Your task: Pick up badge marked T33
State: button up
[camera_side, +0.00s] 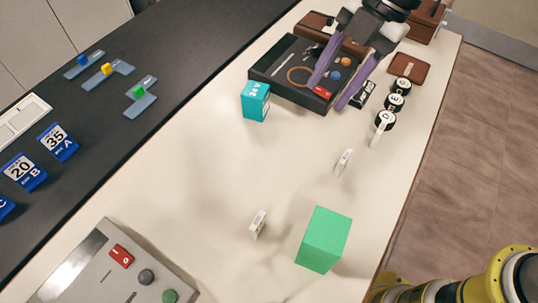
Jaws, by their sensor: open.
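No marking T33 is readable in this view. One small white upright tag (344,161) stands on the pale table right of centre. A similar white tag (258,225) stands nearer the front, left of a green block. A small black-and-white item (367,90) lies beside the dark tray, partly hidden by a finger; I cannot tell whether it is a badge. My gripper (327,96) is open at the back, with two long purple fingers reaching over the right part of the dark tray. Nothing is seen between its fingertips except the tray and its contents behind.
The dark tray (262,75) holds small loose items. A teal box (255,101), green block (324,240) and grey button panel (85,262) stand on the table. Black lettered rolls (385,120) line the right edge. The table's middle is clear.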

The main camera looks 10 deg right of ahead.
jog(key=s+a+f+n+g, duration=0.1)
jog(key=s+a+f+g, duration=0.15)
jog(key=a+f, duration=0.5)
jog(key=n+h, duration=0.1)
jog(key=h, duration=0.1)
send_near(260, 215)
jog(key=x, duration=0.6)
jog(key=shift+s+f, duration=0.35)
jog(key=shift+x, duration=3)
jog(key=shift+w+a, duration=0.15)
grip_shut()
